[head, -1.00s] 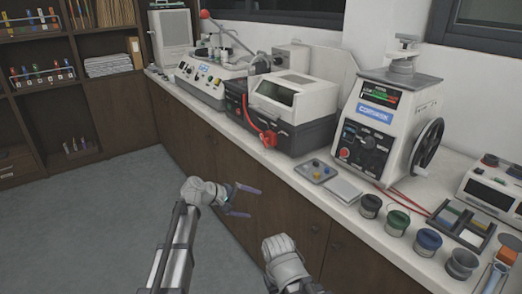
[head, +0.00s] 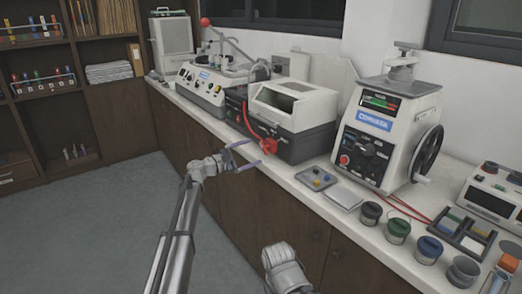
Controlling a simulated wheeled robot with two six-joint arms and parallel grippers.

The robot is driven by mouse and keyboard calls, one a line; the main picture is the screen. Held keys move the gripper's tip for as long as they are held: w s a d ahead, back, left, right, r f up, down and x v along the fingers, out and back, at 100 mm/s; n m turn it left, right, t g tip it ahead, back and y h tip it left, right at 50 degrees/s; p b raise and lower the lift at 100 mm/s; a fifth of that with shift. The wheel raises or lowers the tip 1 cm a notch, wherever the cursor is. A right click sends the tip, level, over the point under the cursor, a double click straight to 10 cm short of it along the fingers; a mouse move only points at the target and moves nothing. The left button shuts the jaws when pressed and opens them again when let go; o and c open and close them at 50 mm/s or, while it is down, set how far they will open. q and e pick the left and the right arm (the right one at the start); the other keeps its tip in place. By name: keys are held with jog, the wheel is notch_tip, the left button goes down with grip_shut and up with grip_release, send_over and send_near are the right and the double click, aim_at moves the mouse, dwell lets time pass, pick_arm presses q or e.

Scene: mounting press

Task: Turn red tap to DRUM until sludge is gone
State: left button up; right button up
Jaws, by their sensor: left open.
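The DRUM marking and the sludge cannot be made out. My right wrist (head: 285,268) shows at the bottom; no fingers of that gripper are visible.
The counter (head: 300,190) runs from back left to front right. A small tray (head: 316,179), a white pad (head: 343,197), several jars and a press with a handwheel (head: 427,153) stand right of the tap. The floor at left is clear.

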aim_at(263, 148)
pick_arm(q)
jog(key=x, duration=0.5)
jog(key=shift+w+d, duration=0.1)
jog(key=shift+w, duration=0.05)
jog(key=shift+c, duration=0.4)
jog(key=c, duration=1.2)
